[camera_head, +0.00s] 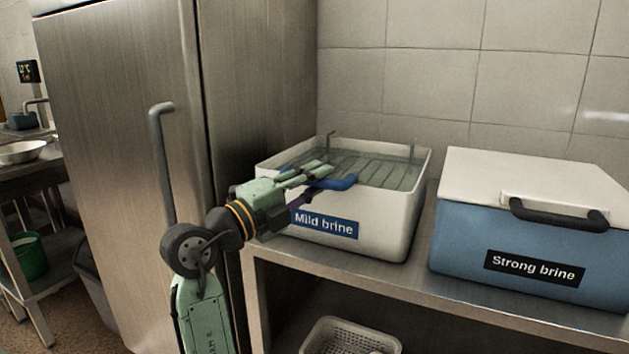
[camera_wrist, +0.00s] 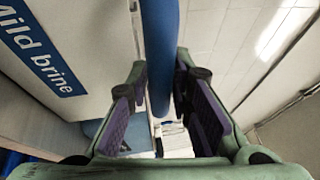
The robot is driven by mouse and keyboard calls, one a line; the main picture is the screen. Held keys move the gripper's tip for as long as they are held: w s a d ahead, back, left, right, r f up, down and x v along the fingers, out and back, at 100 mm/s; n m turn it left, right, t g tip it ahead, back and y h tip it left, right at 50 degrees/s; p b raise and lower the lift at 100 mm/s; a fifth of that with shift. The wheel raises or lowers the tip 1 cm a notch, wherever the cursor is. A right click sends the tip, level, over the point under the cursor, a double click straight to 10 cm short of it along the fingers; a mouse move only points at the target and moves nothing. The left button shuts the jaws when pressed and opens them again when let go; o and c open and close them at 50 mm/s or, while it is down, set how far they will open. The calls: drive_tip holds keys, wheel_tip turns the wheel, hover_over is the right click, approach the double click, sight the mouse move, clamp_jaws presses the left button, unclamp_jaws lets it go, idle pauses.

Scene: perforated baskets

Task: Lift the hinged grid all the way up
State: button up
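The white tub labelled "Mild brine" (camera_head: 405,222) stands on a metal shelf. The grey slatted hinged grid (camera_head: 374,171) lies about level inside it, near the rim. A blue handle (camera_head: 342,183) sticks out at the grid's front edge. My gripper (camera_head: 318,174) is at the tub's front left with its fingers at the handle. In the wrist view the blue handle (camera_wrist: 159,60) runs between the two purple-padded fingers. The fingers are apart, with a gap showing beside the bar. The far ends of the handle are partly hidden by my fingers in the head view.
A blue box with a white lid, labelled "Strong brine" (camera_head: 465,245), stands close to the right. A steel cabinet with a long handle (camera_head: 160,150) is on the left. A perforated basket (camera_head: 335,326) sits on the lower shelf. The space above the tub is clear.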

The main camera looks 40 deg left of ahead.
clamp_jaws()
idle(0.4)
